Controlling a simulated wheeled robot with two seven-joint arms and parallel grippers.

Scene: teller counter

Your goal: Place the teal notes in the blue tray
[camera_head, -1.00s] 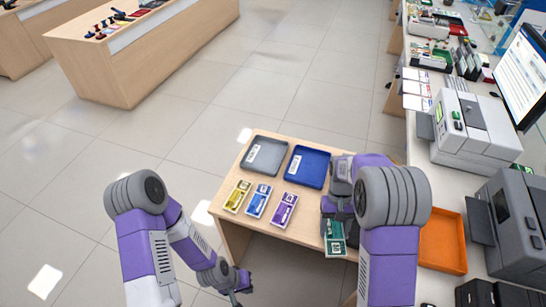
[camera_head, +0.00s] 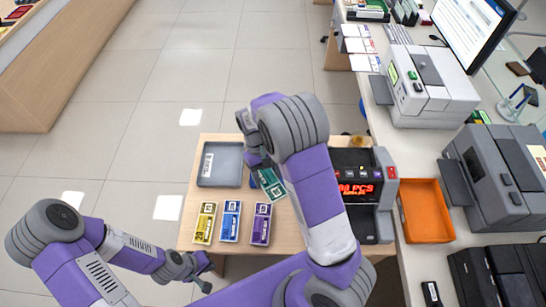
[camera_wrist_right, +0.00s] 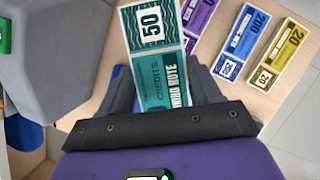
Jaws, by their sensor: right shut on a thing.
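My right gripper (camera_head: 262,168) is shut on the teal notes (camera_head: 271,183) and holds them over the table, behind the row of other notes. In the right wrist view the teal notes (camera_wrist_right: 158,55) stick out from between the dark fingers, with a "50" on them.
A grey tray (camera_head: 220,165) stands at the table's back left. Yellow (camera_head: 204,223), blue (camera_head: 230,221) and purple notes (camera_head: 261,224) lie in front. A note counter (camera_head: 384,187) stands right of my arm, then an orange tray (camera_head: 426,211) on the counter.

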